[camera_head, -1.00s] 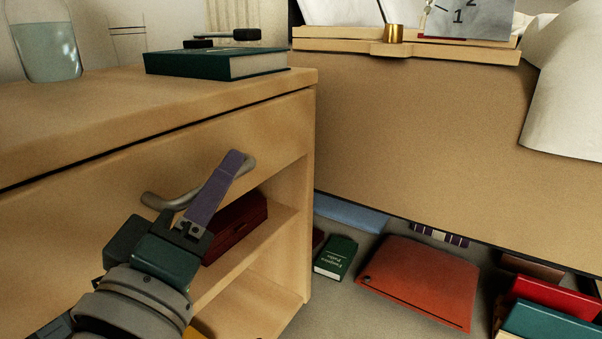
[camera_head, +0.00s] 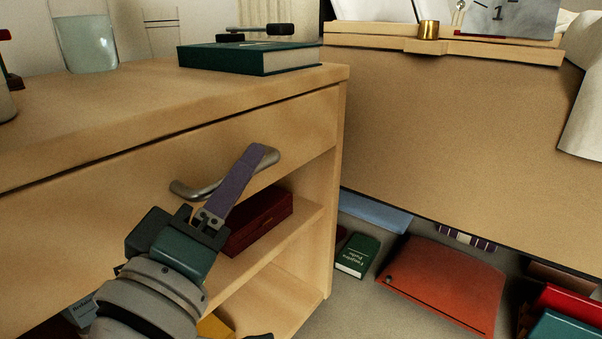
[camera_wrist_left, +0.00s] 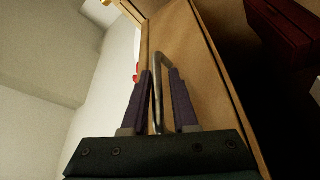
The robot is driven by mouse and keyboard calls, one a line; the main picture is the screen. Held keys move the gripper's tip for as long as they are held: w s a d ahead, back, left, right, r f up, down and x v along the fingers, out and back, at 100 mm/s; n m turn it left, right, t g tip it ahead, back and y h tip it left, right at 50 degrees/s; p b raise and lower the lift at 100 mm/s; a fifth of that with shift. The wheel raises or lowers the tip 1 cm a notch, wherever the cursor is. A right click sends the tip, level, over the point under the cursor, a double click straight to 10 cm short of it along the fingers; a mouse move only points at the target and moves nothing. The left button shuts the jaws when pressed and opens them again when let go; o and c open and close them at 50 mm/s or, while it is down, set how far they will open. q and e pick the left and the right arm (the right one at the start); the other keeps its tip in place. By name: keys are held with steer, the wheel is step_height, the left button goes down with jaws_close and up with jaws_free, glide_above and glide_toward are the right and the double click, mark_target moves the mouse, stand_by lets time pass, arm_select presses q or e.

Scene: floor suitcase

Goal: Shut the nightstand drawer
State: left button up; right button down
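The nightstand drawer (camera_head: 90,200) has a wooden front just under the nightstand top (camera_head: 130,100). Its front looks flush or nearly flush with the cabinet, with a thin dark line along its upper edge. A curved metal handle (camera_head: 195,190) is on the front. My left gripper (camera_head: 258,155) is at the handle, its purple finger overlapping it in the head view. In the left wrist view, the two fingers (camera_wrist_left: 158,85) stand apart on either side of the handle bar (camera_wrist_left: 157,100), with a gap on the right. My right gripper is out of view.
A green book (camera_head: 250,58) and a glass jar (camera_head: 83,40) stand on the nightstand. A dark red box (camera_head: 258,220) lies on the open shelf below. The bed (camera_head: 440,130) is to the right, with books and an orange folder (camera_head: 440,285) on the floor.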

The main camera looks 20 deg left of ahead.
arm_select(q)
steer(key=p+v, duration=0.2)
steer(key=v, duration=0.7)
steer(key=shift+p, duration=0.3)
steer(key=shift+s, duration=0.1)
steer(key=d+f+m+g+h, duration=0.5)
steer(key=d+m+g, duration=0.1)
steer(key=m+g, duration=0.25)
steer(key=s+a+f+m+g+y, duration=0.3)
steer(key=s+a+m+g+y, duration=0.2)
steer(key=s+a+g, duration=0.6)
step_height(320, 180, up, 102)
steer(key=s+d+t+p, duration=0.1)
steer(key=d+t+p, duration=0.1)
steer(key=p, duration=9.9)
steer(key=shift+s+d+t, duration=0.15)
steer(key=shift+s+t, duration=0.15)
steer(key=shift+t, duration=0.05)
